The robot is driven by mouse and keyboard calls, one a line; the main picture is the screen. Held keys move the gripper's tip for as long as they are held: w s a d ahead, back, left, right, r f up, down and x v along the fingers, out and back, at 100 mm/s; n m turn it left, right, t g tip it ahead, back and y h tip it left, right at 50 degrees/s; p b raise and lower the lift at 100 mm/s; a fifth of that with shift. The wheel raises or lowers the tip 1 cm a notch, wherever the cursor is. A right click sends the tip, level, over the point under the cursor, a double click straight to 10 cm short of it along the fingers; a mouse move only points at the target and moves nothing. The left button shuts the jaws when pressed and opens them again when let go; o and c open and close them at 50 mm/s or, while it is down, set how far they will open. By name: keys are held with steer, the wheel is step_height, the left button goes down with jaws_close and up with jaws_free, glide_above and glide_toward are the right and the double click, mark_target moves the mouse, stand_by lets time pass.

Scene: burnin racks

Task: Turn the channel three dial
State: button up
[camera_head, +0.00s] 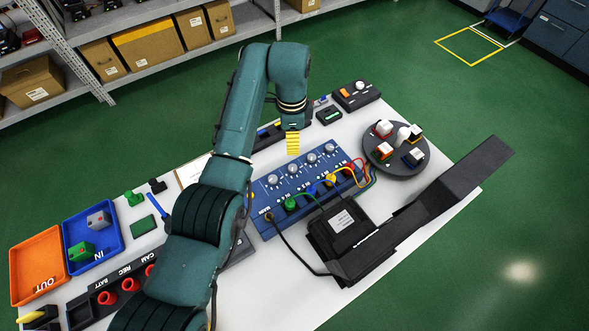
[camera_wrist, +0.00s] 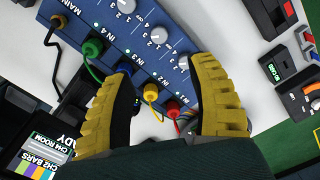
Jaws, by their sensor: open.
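The blue panel (camera_head: 262,217) has a row of grey dials. The third-channel dial, judged by its alignment with the IN 3 socket, is the second from the left (camera_head: 293,167); in the wrist view it is the dial (camera_wrist: 158,35) with small numbers around it. My gripper (camera_head: 292,146) has yellow ribbed fingers. In the wrist view my gripper (camera_wrist: 164,72) is open and empty, with its fingers either side of the lower sockets and one more dial (camera_wrist: 183,60). It appears above the panel, not touching any dial. The right finger hides the far end of the row.
Green (camera_head: 290,203), blue, yellow and red plugs with cables stand along the panel's front edge. A black monitor unit (camera_head: 342,221) sits in front of it. A round dark turntable (camera_head: 396,164) with switches is at the right. Blue (camera_head: 92,241) and orange trays lie at the left.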

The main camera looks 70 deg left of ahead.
mark_target(293, 167)
step_height(293, 167, down, 14)
steer(key=shift+f+b, duration=0.2)
steer(key=shift+b, duration=1)
jaws_close()
